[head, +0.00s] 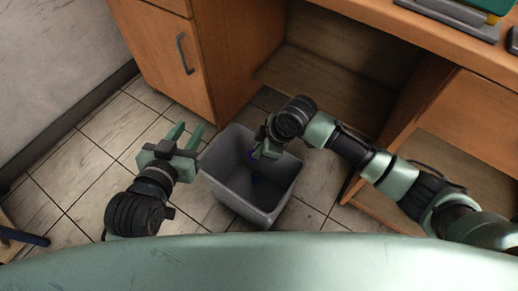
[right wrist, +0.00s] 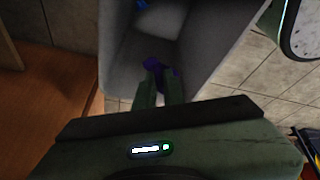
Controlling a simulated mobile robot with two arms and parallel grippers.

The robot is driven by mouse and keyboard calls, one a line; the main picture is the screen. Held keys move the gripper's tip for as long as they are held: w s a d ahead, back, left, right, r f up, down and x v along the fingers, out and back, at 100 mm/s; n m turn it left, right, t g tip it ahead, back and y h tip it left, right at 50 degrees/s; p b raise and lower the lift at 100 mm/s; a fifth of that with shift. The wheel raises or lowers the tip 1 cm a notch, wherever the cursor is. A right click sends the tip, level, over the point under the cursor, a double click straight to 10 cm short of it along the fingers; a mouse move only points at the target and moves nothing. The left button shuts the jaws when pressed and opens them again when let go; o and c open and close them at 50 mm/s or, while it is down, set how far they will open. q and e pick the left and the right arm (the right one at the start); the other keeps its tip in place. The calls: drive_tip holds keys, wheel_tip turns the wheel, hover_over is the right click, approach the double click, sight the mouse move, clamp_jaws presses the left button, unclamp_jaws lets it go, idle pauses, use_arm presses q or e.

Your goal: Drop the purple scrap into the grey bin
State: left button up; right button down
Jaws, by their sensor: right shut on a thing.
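The grey bin (head: 238,203) stands upright on the tiled floor in the head view, and its wall also shows in the right wrist view (right wrist: 192,45). My right gripper (head: 260,153) is over the bin's opening, pointing down. In the right wrist view its fingers are shut on a small, dark purple scrap (right wrist: 153,64), with the bin behind it. The scrap is mostly hidden by the gripper in the head view. My left gripper (head: 186,135) is open and empty, just left of the bin.
A small blue piece (right wrist: 141,4) shows inside the bin at the top of the right wrist view. A wooden cabinet (head: 165,55) and a desk with an open recess (head: 335,75) stand behind the bin. Bare floor lies to the left.

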use_arm(q)
drive_tip(key=shift+w+d+r+t+h, duration=0.1)
drive_tip(key=shift+w+r+t+h, duration=0.1)
drive_tip(key=shift+r+t, duration=0.25)
drive_tip(key=shift+w+d+r+t+h, duration=0.15)
drive_tip(key=shift+w+r+t, duration=0.1)
drive_tip(key=shift+r, duration=0.35)
drive_tip(key=shift+w+d+r+t+h, duration=0.1)
drive_tip(key=shift+w+r+t, duration=0.15)
drive_tip(key=shift+r, duration=0.25)
use_arm(e)
drive_tip(key=shift+f, duration=0.3)
drive_tip(key=c, duration=1.4)
unclamp_jaws()
drive_tip(key=shift+c, duration=0.2)
use_arm(q)
drive_tip(key=shift+s, duration=0.1)
use_arm(e)
drive_tip(key=shift+r, duration=0.1)
